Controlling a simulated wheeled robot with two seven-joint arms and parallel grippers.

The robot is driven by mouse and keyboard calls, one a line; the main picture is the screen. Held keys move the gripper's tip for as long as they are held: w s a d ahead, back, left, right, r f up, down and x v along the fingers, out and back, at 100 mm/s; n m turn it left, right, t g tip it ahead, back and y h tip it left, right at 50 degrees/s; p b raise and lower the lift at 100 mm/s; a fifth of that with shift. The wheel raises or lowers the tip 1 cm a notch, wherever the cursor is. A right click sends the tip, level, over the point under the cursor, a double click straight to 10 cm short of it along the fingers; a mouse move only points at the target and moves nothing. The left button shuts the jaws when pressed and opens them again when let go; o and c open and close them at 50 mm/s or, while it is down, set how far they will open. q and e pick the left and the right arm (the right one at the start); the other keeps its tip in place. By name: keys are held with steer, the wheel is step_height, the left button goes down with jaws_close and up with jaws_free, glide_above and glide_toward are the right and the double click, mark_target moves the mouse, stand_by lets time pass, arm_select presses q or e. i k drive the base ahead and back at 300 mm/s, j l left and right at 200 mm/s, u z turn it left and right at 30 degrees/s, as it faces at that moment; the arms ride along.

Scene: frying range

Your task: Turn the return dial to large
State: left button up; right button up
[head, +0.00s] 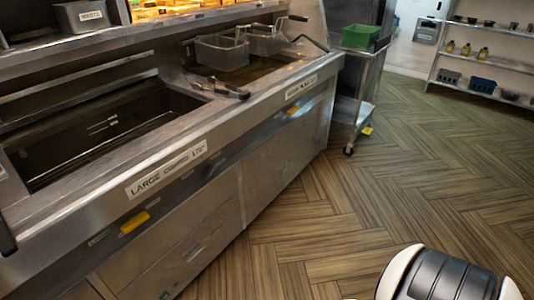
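The steel fryer range (215,160) runs diagonally across the head view from lower left to upper middle. A label reading "LARGE" (166,170) is on its front edge, beside the large open vat (95,125). A yellow piece (134,221) sits on the front panel below that label. A second, smaller yellow piece (293,109) is further along, below another label (301,87). I cannot tell whether either yellow piece is the return dial or how it is set. Neither of my grippers is in view.
Wire baskets (222,52) and dark tongs (221,87) are at the range's far part. A steel cart (357,75) with a green bin (360,36) stands past its end. Shelves (485,62) stand at the back right. The wood-patterned floor (400,170) before the range is clear.

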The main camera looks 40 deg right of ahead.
mark_target(208, 172)
steer(key=z, duration=0.9)
